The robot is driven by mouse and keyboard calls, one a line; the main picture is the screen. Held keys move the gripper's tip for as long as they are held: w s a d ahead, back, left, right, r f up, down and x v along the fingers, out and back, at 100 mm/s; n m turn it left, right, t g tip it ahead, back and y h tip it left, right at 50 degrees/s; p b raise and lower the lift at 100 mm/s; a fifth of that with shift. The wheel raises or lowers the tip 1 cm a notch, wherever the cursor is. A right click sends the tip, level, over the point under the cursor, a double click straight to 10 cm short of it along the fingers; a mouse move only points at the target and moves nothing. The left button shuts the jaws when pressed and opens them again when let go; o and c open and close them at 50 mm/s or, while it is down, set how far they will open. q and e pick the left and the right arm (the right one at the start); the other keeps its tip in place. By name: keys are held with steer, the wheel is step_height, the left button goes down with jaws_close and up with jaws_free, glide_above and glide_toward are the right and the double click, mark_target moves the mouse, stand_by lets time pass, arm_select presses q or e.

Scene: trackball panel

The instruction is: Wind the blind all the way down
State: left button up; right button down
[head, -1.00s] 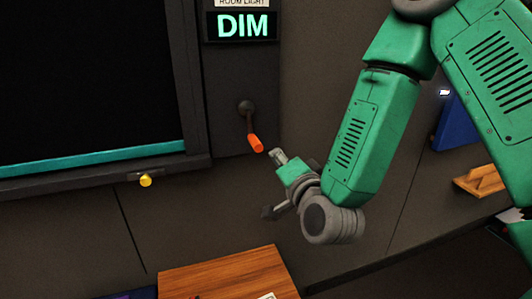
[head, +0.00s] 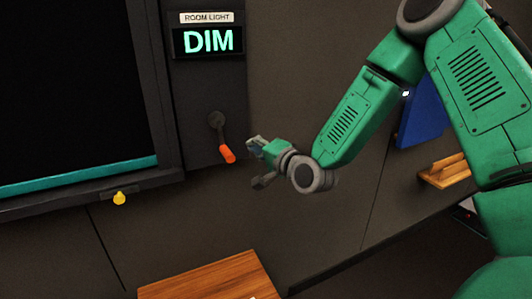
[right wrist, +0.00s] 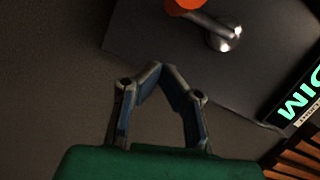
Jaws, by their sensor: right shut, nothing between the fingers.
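The dark blind (head: 62,90) fills the framed opening at the left of the head view. Its teal bottom bar (head: 80,175) lies close along the lower frame edge. The crank (head: 217,122) is on the wall panel right of the frame, its orange handle (head: 227,154) hanging down and slightly right. My right gripper (head: 252,144) is just right of the handle, apart from it, shut and empty. In the right wrist view the shut fingertips (right wrist: 156,68) point towards the panel, with the orange handle (right wrist: 185,5) cut off at the top edge. My left gripper is not in view.
A lit DIM display (head: 209,41) sits above the crank. A yellow knob (head: 119,198) is under the frame. A wooden surface (head: 210,276) is below, a blue panel (head: 420,112) and wooden holder (head: 445,171) at right. The wall around the crank is clear.

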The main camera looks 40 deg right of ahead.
steer(key=shift+w+a+f, duration=0.15)
steer(key=shift+a, duration=0.5)
steer(key=shift+w+a+f, duration=0.1)
steer(key=shift+a+f, duration=0.05)
steer(key=shift+a, duration=0.55)
steer(key=shift+w+a+f, duration=0.15)
steer(key=shift+a, duration=0.5)
steer(key=shift+a+f+m+b, duration=0.3)
steer(key=shift+a+m+b, duration=0.25)
steer(key=shift+b, duration=0.25)
steer(key=shift+w, duration=0.1)
